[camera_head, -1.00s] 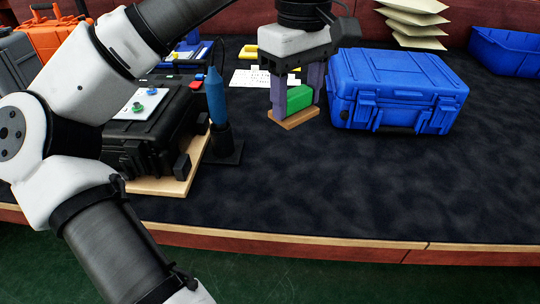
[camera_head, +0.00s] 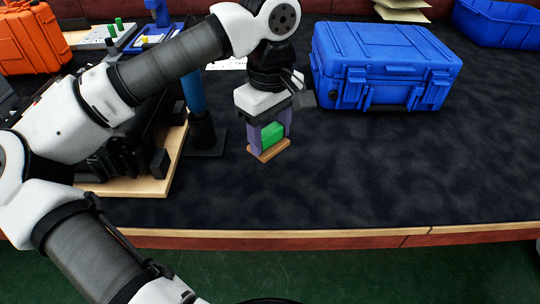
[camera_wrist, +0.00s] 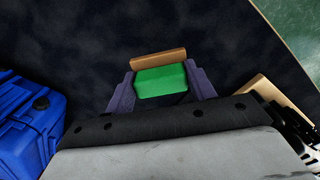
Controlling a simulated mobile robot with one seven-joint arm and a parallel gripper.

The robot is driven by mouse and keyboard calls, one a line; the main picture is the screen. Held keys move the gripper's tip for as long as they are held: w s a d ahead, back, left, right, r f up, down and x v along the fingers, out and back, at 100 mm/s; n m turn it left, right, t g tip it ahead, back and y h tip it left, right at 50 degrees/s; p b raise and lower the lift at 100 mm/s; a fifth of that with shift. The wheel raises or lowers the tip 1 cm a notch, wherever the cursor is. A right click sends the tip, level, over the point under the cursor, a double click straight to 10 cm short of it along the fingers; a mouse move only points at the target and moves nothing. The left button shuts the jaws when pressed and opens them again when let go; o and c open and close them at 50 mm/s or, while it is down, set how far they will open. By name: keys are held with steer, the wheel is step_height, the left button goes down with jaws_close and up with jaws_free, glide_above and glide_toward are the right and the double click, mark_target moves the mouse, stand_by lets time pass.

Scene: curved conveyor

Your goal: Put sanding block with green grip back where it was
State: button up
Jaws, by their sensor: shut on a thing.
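The sanding block (camera_head: 269,151) has a tan base and a green grip. My gripper (camera_head: 270,136) is shut on the green grip, one purple finger on each side, with the base below the fingertips. The block is over the dark table surface, between the black case and the blue case; I cannot tell whether its base touches the surface. In the wrist view the green grip (camera_wrist: 160,81) sits between the two fingers, with the tan base beyond it.
A blue hard case (camera_head: 385,70) stands to the right of my gripper. A black stand with a blue tool (camera_head: 193,90) stands to the left, beside a wooden board (camera_head: 165,180). The dark table (camera_head: 370,175) is clear in front and to the right, up to its wooden front edge (camera_head: 340,233).

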mark_target(270, 131)
steer(key=shift+f, duration=2.85)
steer(key=shift+b, duration=0.3)
steer(key=shift+f, duration=0.25)
steer(key=o, duration=0.9)
steer(key=shift+r, duration=0.1)
step_height(270, 131, up, 12)
steer(key=shift+r+p, duration=0.2)
steer(key=shift+p, duration=0.6)
